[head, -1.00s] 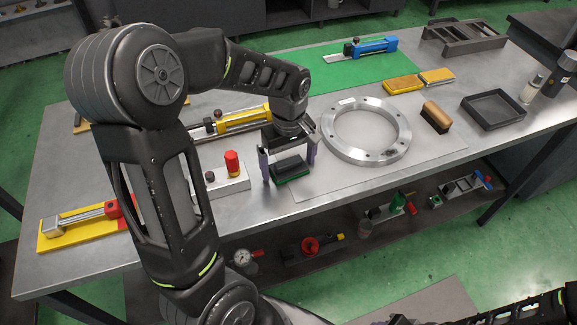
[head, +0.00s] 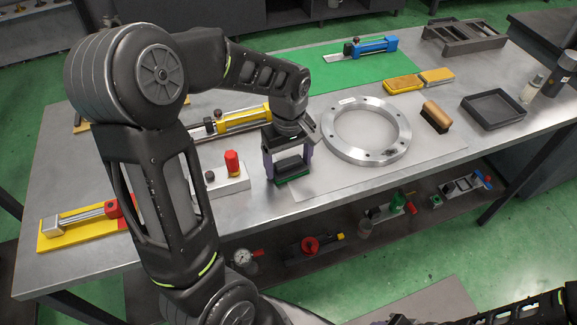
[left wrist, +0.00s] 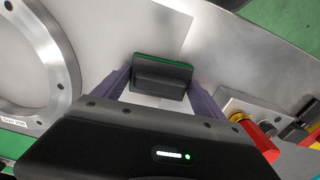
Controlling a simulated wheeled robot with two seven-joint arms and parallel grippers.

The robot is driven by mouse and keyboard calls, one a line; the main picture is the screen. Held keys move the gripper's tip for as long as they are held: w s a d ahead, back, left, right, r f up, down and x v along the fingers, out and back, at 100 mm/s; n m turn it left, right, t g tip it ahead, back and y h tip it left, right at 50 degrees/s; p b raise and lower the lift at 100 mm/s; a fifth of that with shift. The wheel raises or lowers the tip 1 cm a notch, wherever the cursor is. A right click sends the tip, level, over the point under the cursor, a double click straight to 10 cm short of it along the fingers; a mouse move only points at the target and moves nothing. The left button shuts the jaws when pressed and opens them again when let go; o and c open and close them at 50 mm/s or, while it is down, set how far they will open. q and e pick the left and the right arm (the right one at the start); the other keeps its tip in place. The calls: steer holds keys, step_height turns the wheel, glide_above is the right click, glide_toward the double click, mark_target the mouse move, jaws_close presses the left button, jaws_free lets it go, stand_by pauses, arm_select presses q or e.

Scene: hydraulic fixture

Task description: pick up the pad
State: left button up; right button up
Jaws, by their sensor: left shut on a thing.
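The pad (head: 291,171) is a dark grey block with a green underside. It stands near the table's front edge, by the left edge of the pale sheet, and it also shows in the left wrist view (left wrist: 161,78). My left gripper (head: 289,168) points down over it, with a purple finger at each end of the block. It is shut on the pad; the palm hides part of the finger contact. The pad looks to be at table level, but I cannot tell if it touches.
A metal ring (head: 366,157) lies close on the right of the pad. A grey box with a red knob (head: 232,163) stands close on the left. A wooden brush (head: 436,116) and dark tray (head: 493,109) are further right. A yellow clamp (head: 243,118) lies behind.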

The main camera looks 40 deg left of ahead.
mark_target(288, 161)
arm_select(q)
steer(key=shift+c, duration=0.3)
step_height(288, 161, up, 10)
steer(key=shift+r+b, duration=0.1)
steer(key=shift+b, duration=0.25)
stand_by(0.5)
